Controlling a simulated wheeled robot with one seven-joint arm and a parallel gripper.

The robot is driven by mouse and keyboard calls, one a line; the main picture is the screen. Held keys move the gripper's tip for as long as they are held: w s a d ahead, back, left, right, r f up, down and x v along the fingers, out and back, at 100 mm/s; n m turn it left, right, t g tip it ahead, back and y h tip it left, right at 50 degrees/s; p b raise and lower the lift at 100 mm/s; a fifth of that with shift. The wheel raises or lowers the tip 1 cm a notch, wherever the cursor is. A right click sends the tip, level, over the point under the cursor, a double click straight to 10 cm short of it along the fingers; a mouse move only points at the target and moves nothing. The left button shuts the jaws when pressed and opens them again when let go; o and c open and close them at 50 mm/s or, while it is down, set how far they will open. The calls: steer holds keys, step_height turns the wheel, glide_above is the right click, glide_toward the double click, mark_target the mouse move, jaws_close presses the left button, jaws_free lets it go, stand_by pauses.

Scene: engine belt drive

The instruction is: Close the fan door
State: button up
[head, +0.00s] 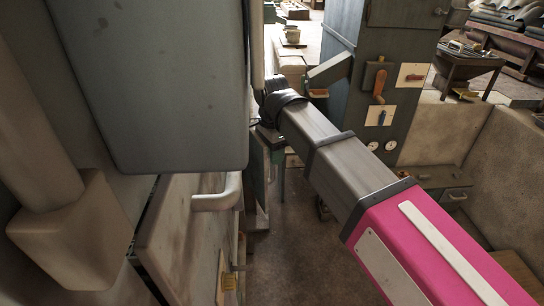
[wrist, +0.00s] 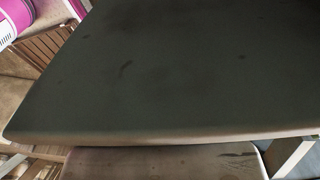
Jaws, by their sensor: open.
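A large dark grey-green panel with rounded lower corners, which looks like the fan door (head: 165,85), fills the upper left of the head view. It stands out from the pale machine body, so it looks open. In the wrist view the same kind of dark panel (wrist: 165,75) fills most of the picture, very close, with its lower edge showing. My arm reaches from the lower right to the panel's right edge, its dark wrist just beside that edge. My gripper's fingers are hidden behind the panel or out of frame. I cannot tell whether anything touches the panel.
A pale panel (head: 178,235) with a bar handle (head: 218,195) is below the door. A grey cabinet (head: 345,95) with an orange lever (head: 379,86) stands behind my arm. A lighter panel (wrist: 165,163) lies below the door in the wrist view.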

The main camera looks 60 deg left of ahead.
step_height(320, 180, up, 9)
steer(key=shift+f, duration=0.1)
stand_by(0.3)
